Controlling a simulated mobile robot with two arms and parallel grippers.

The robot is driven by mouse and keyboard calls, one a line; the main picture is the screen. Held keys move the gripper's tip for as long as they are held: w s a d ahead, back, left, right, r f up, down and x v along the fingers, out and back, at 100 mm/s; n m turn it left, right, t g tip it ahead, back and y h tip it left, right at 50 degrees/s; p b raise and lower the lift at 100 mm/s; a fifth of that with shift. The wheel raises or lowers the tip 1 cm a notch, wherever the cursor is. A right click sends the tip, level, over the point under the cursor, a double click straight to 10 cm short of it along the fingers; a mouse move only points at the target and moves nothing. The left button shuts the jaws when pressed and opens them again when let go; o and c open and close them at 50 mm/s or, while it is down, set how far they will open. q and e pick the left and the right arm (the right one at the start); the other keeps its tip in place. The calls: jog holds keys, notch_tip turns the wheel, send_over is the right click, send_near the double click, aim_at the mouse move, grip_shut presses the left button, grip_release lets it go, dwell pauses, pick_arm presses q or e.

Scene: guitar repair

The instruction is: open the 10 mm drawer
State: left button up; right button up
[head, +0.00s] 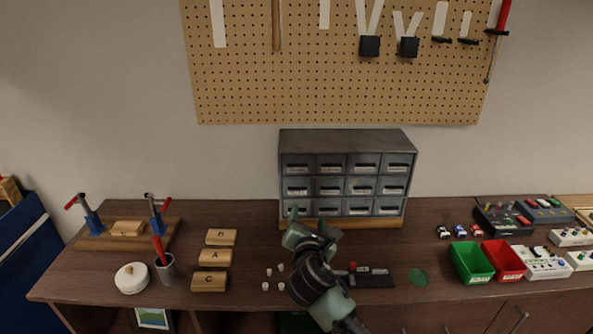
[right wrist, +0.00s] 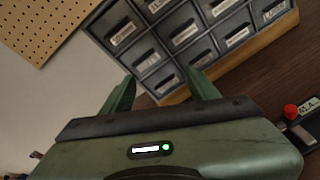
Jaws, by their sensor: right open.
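The grey drawer cabinet (head: 348,142) stands on a wooden base at the back of the bench, with rows of labelled drawers that look shut. The labels are too small to read, so I cannot tell which is the 10 mm drawer. My right gripper (head: 308,217) is open in front of the bottom row, toward its left end, and partly covers it. In the right wrist view, the open fingers (right wrist: 162,88) point at the bottom-left drawer (right wrist: 164,82), one on each side of it; contact cannot be told. My left gripper is not in view.
Wooden blocks (head: 215,257), a grey cup (head: 166,268) and a white round container (head: 131,278) are at left. Small white pieces (head: 268,272) lie left of my right arm. Green (head: 471,262) and red (head: 503,260) bins stand at right. A pegboard (head: 335,90) hangs behind.

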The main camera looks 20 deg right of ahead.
aim_at(297, 167)
jog(key=shift+w+d+r+n+t+p, duration=0.15)
jog(key=shift+w+r+n+t, duration=0.3)
jog(key=shift+w+r+n, duration=1.15)
jog(key=shift+w+d+r+n+t+p, duration=0.15)
jog(key=shift+w+r+n+t, duration=0.4)
jog(key=shift+w, duration=2.05)
jog(key=shift+w+d+r+n+t, duration=0.25)
jog(key=shift+w+r+n, duration=0.5)
jog(key=shift+w+r, duration=0.95)
jog(key=shift+w+a+f, duration=0.1)
jog(key=shift+w+f, duration=0.3)
